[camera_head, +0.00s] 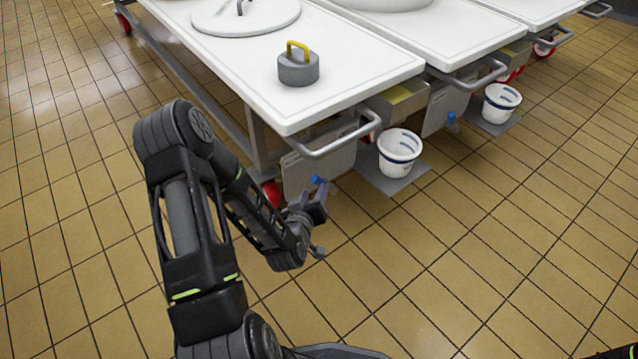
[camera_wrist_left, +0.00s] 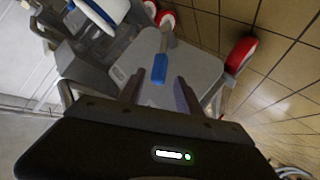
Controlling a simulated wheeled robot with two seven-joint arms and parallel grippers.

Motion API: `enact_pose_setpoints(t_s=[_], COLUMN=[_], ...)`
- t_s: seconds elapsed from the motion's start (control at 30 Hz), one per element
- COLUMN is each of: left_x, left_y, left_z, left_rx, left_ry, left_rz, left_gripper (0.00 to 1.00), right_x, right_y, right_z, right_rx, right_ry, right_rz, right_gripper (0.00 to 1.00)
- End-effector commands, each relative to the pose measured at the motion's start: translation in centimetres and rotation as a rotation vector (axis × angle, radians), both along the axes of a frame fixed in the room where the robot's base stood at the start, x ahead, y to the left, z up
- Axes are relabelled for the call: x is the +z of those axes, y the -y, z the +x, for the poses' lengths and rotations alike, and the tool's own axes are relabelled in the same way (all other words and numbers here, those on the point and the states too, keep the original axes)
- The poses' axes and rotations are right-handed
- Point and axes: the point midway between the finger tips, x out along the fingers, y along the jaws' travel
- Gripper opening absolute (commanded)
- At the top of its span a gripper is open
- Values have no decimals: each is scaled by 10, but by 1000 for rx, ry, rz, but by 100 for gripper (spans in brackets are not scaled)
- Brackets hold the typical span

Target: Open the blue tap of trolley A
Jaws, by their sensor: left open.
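The blue tap (camera_head: 318,180) is on the front of the nearest trolley (camera_head: 385,68), low by a grey panel (camera_head: 333,165). I cannot read a letter on that trolley. My left gripper (camera_head: 314,196) is low in front of the tap, and its fingers are partly hidden by the wrist. In the left wrist view the blue tap handle (camera_wrist_left: 159,68) shows between and just beyond the two parted fingers (camera_wrist_left: 157,88). The gripper is open and does not visibly hold the tap. My right gripper is not in view.
A white bucket (camera_head: 399,146) stands on a grey plate (camera_head: 414,176) right of the tap. A handle bar (camera_head: 340,143) juts out above the tap. A grey weight (camera_head: 298,70) with a yellow handle sits on the trolley top. The tiled floor in front is clear.

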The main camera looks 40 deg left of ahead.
Motion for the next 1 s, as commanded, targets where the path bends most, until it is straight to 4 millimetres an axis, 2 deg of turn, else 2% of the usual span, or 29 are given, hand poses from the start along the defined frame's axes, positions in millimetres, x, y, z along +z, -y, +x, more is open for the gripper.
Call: enact_pose_setpoints(t_s=[0.17,0.6,0.73,1.0], left_x=[-5,-26,-27,-27], left_y=[-2,-25,-28,-28], left_z=[7,60,67,68], left_rx=[0,-2,-1,-1], left_ry=[-1,-1,0,-2], left_rz=[0,0,-1,-1], left_gripper=[41,41,41,41], right_x=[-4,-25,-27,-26], right_y=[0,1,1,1], right_z=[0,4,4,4], right_rx=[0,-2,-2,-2], right_ry=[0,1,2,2], right_rz=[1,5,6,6], right_gripper=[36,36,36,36])
